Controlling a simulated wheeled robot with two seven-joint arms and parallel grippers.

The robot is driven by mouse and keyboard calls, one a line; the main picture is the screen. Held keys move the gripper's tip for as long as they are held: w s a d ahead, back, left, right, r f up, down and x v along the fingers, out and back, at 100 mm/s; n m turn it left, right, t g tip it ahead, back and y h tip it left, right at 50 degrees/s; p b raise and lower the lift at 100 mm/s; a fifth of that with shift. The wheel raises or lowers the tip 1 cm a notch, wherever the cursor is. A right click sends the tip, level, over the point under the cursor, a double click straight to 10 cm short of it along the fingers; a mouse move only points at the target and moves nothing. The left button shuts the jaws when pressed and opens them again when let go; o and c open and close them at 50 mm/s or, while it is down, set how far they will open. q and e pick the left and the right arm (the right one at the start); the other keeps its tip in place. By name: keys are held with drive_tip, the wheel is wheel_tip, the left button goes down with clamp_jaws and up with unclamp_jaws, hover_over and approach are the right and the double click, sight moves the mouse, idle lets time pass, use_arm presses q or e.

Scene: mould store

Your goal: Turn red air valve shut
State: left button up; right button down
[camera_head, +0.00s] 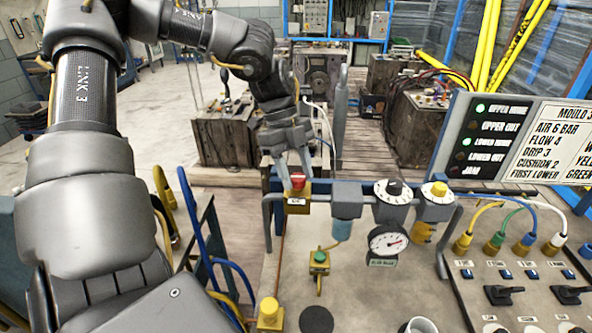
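The red air valve (297,181) is a small red knob on a brass-coloured body, at the left end of the air line in the head view. A small label sits below the knob. My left gripper (296,171) reaches down from behind it, its fingers parted with the tips close to the knob's top and sides. I see no clear grip, and contact cannot be told. My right gripper is not in view.
Right of the valve along the rail are a blue filter bowl (342,229), a black-and-white dial (394,190), a yellow knob (435,190) and a pressure gauge (389,241). A lit sign panel (520,140) stands right.

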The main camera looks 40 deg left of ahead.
use_arm(q)
drive_tip(key=c, duration=0.7)
